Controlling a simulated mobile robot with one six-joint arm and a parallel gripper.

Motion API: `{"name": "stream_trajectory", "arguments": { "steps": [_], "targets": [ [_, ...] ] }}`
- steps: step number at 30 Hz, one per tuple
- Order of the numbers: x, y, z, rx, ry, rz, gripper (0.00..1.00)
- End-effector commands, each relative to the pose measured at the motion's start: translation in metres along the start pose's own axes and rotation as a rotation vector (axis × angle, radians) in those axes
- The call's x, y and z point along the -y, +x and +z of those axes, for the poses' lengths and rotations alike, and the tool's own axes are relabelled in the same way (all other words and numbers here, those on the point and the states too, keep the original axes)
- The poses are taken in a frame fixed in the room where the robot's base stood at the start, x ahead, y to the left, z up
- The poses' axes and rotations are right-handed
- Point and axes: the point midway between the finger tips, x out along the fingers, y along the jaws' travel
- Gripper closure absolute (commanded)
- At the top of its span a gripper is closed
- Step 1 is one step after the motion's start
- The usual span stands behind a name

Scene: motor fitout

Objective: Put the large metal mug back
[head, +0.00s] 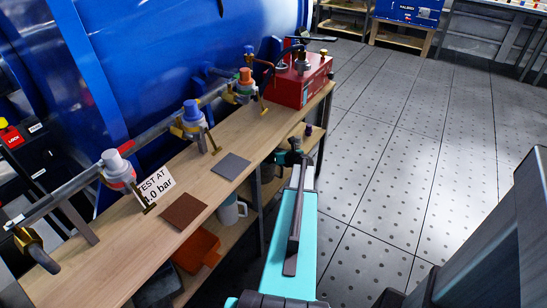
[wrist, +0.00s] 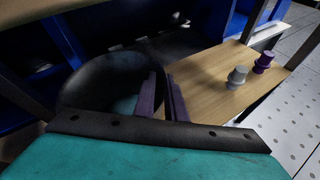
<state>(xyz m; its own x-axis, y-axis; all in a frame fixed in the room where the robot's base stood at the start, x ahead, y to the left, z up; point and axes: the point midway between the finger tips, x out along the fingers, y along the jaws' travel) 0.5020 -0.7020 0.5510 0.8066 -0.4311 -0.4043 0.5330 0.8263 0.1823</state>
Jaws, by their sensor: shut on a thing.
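In the wrist view a large, dark, shiny round vessel, which looks like the large metal mug (wrist: 85,88), fills the left with its open mouth towards the camera. My gripper (wrist: 158,92) is shut at its right side, its narrow purple-grey fingers close together there. The head view shows a pale grey mug (head: 227,213) with a handle below the bench top, partly hidden by it; I cannot tell whether it is the same mug. The gripper's fingers cannot be made out in the head view.
The wrist view shows a wooden shelf (wrist: 215,93) with a grey piece (wrist: 237,77) and a purple piece (wrist: 263,62) on it. The bench top (head: 130,240) carries a brown pad (head: 183,211), a grey pad (head: 231,166) and a red box (head: 300,82). An orange bin (head: 197,250) sits below.

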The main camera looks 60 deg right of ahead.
Motion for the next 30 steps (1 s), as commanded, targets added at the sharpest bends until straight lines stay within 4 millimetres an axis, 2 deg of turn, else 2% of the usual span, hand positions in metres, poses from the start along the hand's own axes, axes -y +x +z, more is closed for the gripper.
{"name": "stream_trajectory", "arguments": {
  "steps": [6, 19, 20, 22, 23, 30],
  "targets": [
    [0.0065, 0.0041, -0.0106, 0.004, 0.005, -0.003, 1.0],
    [0.0088, 0.004, -0.0114, 0.004, 0.006, -0.005, 1.0],
    [0.0091, 0.0041, -0.0126, 0.001, 0.003, -0.006, 0.84],
    [0.0091, 0.004, -0.0126, 0.001, 0.003, -0.006, 0.72],
    [0.0092, 0.0039, -0.0126, 0.001, 0.003, -0.006, 0.7],
    [0.0095, 0.0037, -0.0126, 0.001, 0.003, -0.007, 0.7]
  ]
}}
